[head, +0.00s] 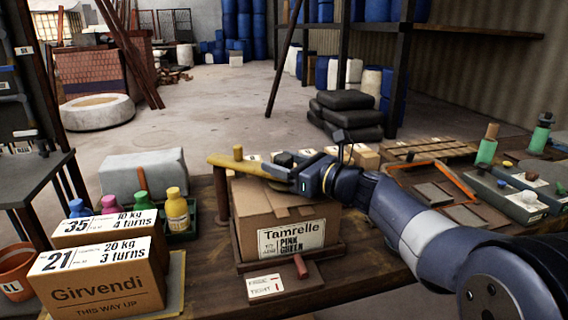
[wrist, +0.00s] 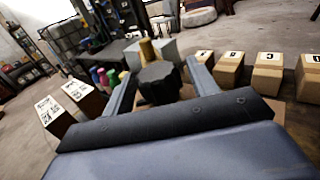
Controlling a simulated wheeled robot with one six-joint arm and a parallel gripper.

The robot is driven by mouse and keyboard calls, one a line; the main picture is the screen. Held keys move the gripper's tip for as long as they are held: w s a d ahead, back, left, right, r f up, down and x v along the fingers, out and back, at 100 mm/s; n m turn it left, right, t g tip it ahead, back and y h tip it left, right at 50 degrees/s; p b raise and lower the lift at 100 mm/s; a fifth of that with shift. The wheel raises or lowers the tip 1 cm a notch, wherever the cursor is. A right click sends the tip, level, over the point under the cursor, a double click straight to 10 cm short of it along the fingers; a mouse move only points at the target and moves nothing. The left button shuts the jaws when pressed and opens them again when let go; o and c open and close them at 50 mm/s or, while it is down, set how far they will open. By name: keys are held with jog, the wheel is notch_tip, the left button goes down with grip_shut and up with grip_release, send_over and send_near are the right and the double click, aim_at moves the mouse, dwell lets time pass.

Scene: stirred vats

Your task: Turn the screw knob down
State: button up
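A dark lobed screw knob (wrist: 159,84) stands between the fingers of my gripper (wrist: 160,72) in the wrist view. The fingers are open, one on each side, with a narrow gap visible; contact low down cannot be told. In the head view my gripper (head: 280,176) is above the cardboard box marked Tamrelle (head: 262,218), and the knob is not clearly visible there.
A red lever (head: 300,266) and a label reading FREE and TIGHT (head: 266,286) are in front of the box. Girvendi boxes (head: 108,286) and coloured bottles (head: 177,211) stand at left.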

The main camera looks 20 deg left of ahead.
jog(key=c, duration=0.9)
jog(key=shift+o, duration=0.2)
